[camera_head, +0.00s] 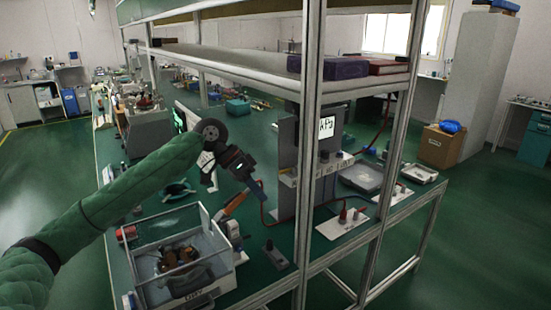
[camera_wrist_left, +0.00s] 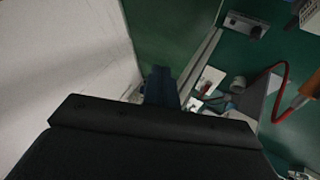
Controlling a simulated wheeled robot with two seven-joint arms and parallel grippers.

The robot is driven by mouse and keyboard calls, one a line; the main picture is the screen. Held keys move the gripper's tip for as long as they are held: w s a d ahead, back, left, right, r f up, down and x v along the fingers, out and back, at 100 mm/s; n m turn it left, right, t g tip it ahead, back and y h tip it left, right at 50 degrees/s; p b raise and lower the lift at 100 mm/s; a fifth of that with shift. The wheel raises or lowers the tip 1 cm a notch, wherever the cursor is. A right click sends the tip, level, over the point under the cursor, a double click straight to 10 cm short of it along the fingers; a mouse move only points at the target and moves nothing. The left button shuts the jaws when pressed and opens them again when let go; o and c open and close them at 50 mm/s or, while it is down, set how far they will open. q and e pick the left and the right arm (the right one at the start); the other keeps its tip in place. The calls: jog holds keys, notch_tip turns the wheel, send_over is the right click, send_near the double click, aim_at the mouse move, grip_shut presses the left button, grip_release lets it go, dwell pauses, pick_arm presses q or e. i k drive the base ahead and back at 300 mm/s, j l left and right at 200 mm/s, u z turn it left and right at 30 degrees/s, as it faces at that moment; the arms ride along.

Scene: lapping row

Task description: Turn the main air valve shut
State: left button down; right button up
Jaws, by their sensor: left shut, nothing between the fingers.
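My left arm comes in from the left in the head view. My left gripper (camera_head: 258,187) is over the bench, left of the pressure panel, shut with nothing between the fingers. Its closed dark fingers show in the left wrist view (camera_wrist_left: 160,85). An orange handle (camera_head: 235,203) is just below the gripper, with a red hose (camera_head: 263,210) near it; the orange part also shows at the right of the wrist view (camera_wrist_left: 304,92). I cannot tell whether it is the main air valve. The panel's display (camera_head: 327,127) reads kPa. My right gripper is not in view.
A clear open box (camera_head: 222,243) holding brown parts stands below my left arm. A shelf post (camera_head: 307,150) stands in front of the panel. White plates with knobs (camera_head: 338,226) and a small dark block (camera_head: 276,258) lie on the green bench. Books (camera_head: 340,68) lie on the shelf.

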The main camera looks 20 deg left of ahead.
aim_at(292, 170)
jog(key=i+j, duration=0.25)
jog(key=i, duration=0.25)
jog(key=i+j, duration=0.3)
jog(key=i, duration=0.2)
